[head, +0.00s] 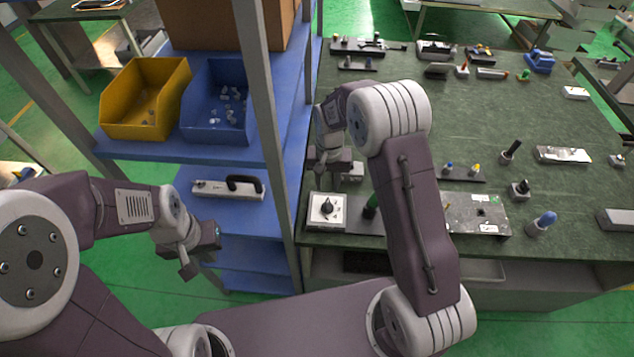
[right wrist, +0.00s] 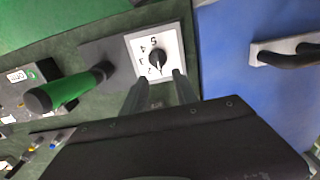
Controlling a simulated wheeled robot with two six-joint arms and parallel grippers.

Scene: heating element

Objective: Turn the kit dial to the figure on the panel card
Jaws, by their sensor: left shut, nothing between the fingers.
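The kit dial (head: 327,209) is a black knob on a white square plate at the left end of a dark base on the bench. In the right wrist view the dial (right wrist: 158,59) shows several figures along its left side, and its white pointer mark appears to point down toward my gripper. My right gripper (head: 332,168) is above and behind the dial plate. Its two fingers (right wrist: 160,84) are apart, with the knob beyond the gap and nothing held. My left gripper (head: 201,262) is shut and empty, low before the blue shelf. I cannot make out the panel card's figure.
A green-handled tool (right wrist: 62,92) stands right beside the dial on the same base. A metal panel (head: 477,214) lies to the right. The blue shelf (head: 230,212) holds a black-handled part (head: 228,188), a yellow bin (head: 145,97) and a blue bin (head: 216,100). A shelf post stands left of the dial.

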